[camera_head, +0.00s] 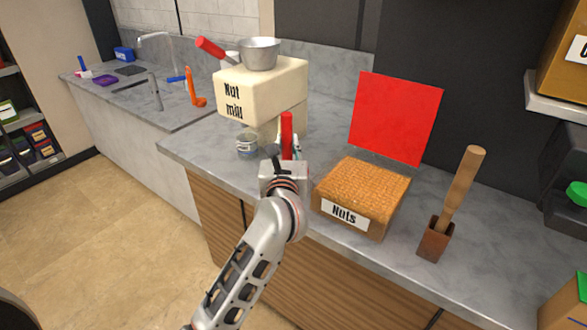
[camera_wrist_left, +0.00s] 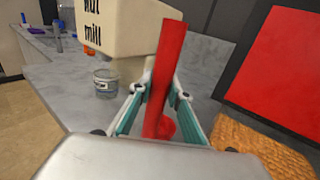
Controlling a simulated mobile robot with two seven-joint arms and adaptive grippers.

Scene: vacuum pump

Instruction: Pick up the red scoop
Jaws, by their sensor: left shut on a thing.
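The red scoop (camera_head: 286,128) stands with its long handle pointing up, between the nut mill and the nuts box in the head view. My left gripper (camera_head: 290,152) is at the scoop, and its arm hides the lower part there. In the left wrist view, the fingers (camera_wrist_left: 165,90) are shut on the red scoop (camera_wrist_left: 172,55). A rounded red part shows low behind the handle. I cannot tell whether the scoop touches the counter. My right gripper is not in view.
The nuts box (camera_head: 345,215) is close on the right, before a red panel (camera_head: 395,115). A wooden tool (camera_head: 462,185) stands in a brown holder farther right.

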